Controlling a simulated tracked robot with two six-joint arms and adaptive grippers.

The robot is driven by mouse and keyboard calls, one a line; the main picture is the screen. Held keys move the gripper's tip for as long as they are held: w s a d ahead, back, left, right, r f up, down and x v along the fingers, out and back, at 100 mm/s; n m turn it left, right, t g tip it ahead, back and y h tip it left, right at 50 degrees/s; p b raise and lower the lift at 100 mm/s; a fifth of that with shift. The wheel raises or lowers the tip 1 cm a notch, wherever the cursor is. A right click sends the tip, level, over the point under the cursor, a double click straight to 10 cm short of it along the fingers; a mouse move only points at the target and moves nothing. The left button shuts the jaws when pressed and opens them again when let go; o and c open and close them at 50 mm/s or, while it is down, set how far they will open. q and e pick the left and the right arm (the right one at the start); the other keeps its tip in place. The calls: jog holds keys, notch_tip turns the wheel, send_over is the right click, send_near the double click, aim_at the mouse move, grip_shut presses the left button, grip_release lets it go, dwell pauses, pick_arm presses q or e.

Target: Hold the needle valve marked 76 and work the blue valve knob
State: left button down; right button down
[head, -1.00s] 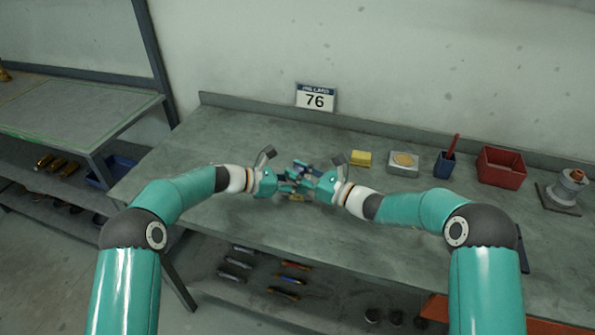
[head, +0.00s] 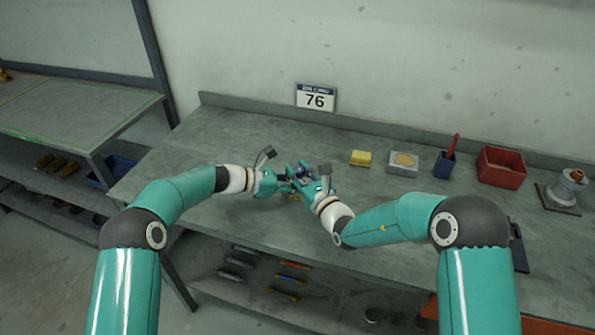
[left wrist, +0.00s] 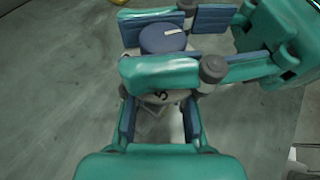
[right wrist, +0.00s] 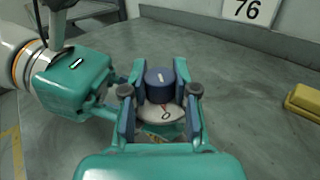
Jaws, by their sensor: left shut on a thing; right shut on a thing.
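The needle valve has a pale round dial (right wrist: 165,115) marked with a 0 in the right wrist view. Above it is the blue knob (right wrist: 160,85), with a white line on its top; it also shows in the left wrist view (left wrist: 162,38). My left gripper (left wrist: 160,125) is shut on the valve's body, its fingers on either side below the dial. My right gripper (right wrist: 160,100) is shut on the blue knob from the side. Both grippers meet over the bench in the head view, where they hide most of the valve.
A sign marked 76 (head: 315,97) stands at the back of the grey bench (head: 225,135). A yellow block (head: 361,158), a tray (head: 403,162), a blue cup (head: 445,166), a red bin (head: 501,167) and a grey fitting (head: 568,186) stand to the right. The bench's left is clear.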

pick_arm(q)
jog(key=shift+s+d+f, duration=0.15)
jog(key=shift+s+f, duration=0.1)
jog(key=shift+f, duration=0.2)
pick_arm(e)
jog(key=shift+r, duration=0.15)
jog(key=c, duration=0.9)
grip_release()
jog(key=shift+o, duration=0.2)
jog(key=v, duration=1.2)
pick_arm(q)
jog(key=c, duration=0.9)
grip_release()
